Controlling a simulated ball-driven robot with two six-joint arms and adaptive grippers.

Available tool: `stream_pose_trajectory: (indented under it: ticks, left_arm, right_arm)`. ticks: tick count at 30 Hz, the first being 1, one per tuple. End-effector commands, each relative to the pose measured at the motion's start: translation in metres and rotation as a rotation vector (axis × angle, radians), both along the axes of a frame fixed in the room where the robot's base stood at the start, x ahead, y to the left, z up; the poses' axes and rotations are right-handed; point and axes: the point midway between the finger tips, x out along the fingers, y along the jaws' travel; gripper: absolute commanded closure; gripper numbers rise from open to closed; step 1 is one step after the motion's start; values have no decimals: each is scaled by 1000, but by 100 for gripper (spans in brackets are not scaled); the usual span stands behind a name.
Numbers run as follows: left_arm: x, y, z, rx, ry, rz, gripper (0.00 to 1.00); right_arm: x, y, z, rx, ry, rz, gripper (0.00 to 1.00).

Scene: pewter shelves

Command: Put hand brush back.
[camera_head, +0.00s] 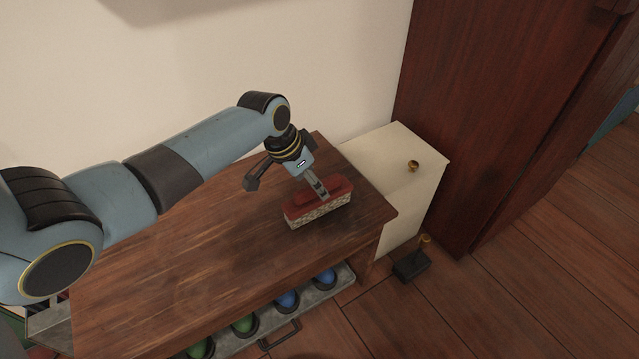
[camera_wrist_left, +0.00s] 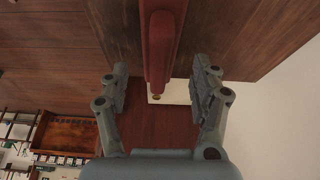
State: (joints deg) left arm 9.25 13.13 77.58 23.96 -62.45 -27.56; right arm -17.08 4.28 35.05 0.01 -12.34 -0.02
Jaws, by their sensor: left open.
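The hand brush (camera_head: 318,211) has a red top and a pale, speckled bristle side. It lies on the wooden table (camera_head: 190,255) near its right end. My left gripper (camera_head: 319,189) is right at the brush from above and hides part of its red top. In the left wrist view the red brush (camera_wrist_left: 160,40) lies between the two spread fingers of the gripper (camera_wrist_left: 163,72), with a gap on each side. The gripper is open and holds nothing. My right gripper is in neither view.
A cream cabinet (camera_head: 385,158) with a brass knob stands behind the table's right end. A tray (camera_head: 325,292) with green and blue items sits below the table's front edge. A dark block (camera_head: 411,266) with a brass top stands on the floor. The table's left part is clear.

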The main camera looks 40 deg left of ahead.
Motion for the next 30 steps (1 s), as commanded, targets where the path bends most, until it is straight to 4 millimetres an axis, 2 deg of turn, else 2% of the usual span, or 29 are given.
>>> stream_pose_trajectory:
  ticks: [1,3,9,30]
  left_arm:
    - [-4,2,15,1,-2,-1,37]
    - [-8,3,26,0,-3,-1,37]
    - [-16,6,42,0,-1,0,37]
    - [-17,6,42,-2,2,0,37]
  right_arm:
    - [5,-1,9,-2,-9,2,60]
    - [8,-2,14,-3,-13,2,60]
    - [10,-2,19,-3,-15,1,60]
    - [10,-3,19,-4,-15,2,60]
